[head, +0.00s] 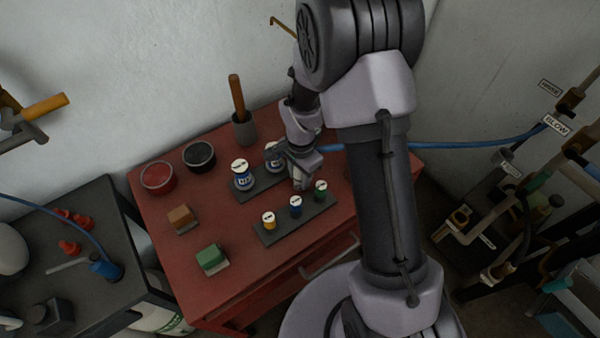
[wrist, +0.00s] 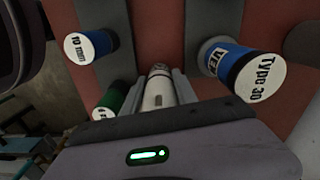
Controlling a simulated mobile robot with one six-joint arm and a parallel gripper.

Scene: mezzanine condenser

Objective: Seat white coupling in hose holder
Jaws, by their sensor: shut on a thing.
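My gripper (head: 300,178) is over the red cart, between the two dark strips. In the wrist view my gripper (wrist: 160,92) is shut on the white coupling (wrist: 158,90), a pale cylinder with a greyish far end, between its two fingers. The coupling's far end points toward the red top; I cannot tell whether it touches. In the head view the coupling cannot be made out clearly beside the fingers. I cannot pick out the hose holder for certain.
The red cart top (head: 185,245) carries a front strip with yellow (head: 269,220), blue (head: 295,205) and green (head: 320,190) capped pieces. A rear strip holds labelled blue-and-white pieces (head: 242,175). A blue hose (head: 480,144) runs from the right behind my arm. Red (head: 158,177) and black bowls stand left.

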